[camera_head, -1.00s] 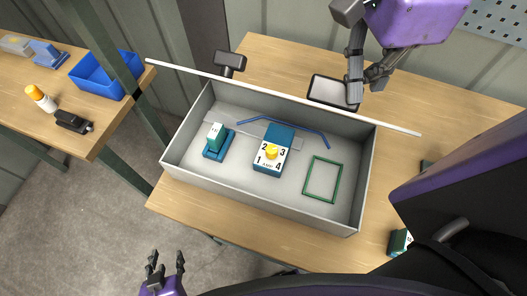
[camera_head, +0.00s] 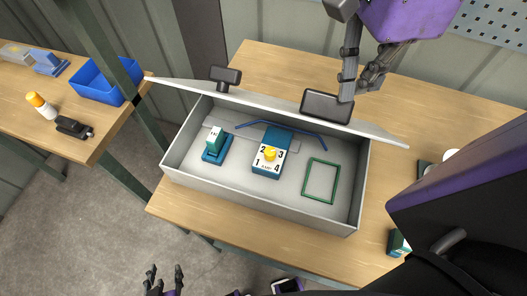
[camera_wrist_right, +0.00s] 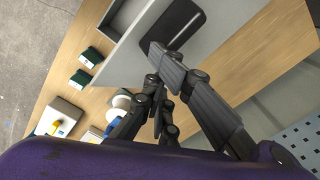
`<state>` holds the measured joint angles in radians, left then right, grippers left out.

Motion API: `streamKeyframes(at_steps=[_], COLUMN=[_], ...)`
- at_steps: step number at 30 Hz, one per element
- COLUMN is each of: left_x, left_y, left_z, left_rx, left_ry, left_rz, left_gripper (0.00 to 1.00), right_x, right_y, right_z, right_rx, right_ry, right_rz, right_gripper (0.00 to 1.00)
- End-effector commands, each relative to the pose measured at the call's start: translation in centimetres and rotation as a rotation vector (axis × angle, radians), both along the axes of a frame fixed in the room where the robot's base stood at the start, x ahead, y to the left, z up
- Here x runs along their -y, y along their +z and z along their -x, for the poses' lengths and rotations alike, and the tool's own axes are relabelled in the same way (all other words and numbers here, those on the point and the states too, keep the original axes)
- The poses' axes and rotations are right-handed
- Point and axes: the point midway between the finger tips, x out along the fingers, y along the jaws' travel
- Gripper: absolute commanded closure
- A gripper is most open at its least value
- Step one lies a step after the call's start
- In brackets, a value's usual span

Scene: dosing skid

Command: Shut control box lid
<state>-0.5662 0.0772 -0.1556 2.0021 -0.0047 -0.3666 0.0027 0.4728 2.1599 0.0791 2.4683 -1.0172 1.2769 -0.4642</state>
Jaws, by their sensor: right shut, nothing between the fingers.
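The grey control box (camera_head: 255,199) stands on the wooden table with its front side toward me. Its lid (camera_head: 275,103) is hinged along the back edge, partly open and tilted over the back of the box. Two dark pads sit at the lid, one at the left (camera_head: 226,76) and one at the right (camera_head: 326,105). My right gripper (camera_head: 347,97) is shut and empty, its fingertips at the right pad; contact is hard to tell. The wrist view shows the fingers over the lid (camera_wrist_right: 128,58) and the dark pad (camera_wrist_right: 172,22). My left gripper (camera_head: 164,272) is open and empty, low in front of the table.
In the box are a teal switch (camera_head: 215,148), a numbered selector with a yellow knob (camera_head: 269,156), a green frame (camera_head: 321,181) and a blue rod (camera_head: 270,127). A side table (camera_head: 60,145) holds a blue bin (camera_head: 98,88). Small items stand right of the box.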

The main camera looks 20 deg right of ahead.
Motion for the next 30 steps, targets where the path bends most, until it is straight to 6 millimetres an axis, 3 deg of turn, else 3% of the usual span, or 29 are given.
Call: streamKeyframes(at_steps=[15, 30], left_x=[0.0, -0.1], left_y=[1.2, 0.9], left_z=[-0.9, -0.2], left_rx=[0.022, 0.009], left_ry=[0.0, 0.003], left_rz=[0.0, -0.001], left_gripper=[0.63, 0.63], right_x=[0.0, 0.0], right_y=[5.2, 5.8], right_z=[-0.1, 0.0], right_rx=[0.004, 0.0], right_ry=[0.0, 0.001], right_rz=[0.0, 0.0], right_gripper=[1.0, 1.0])
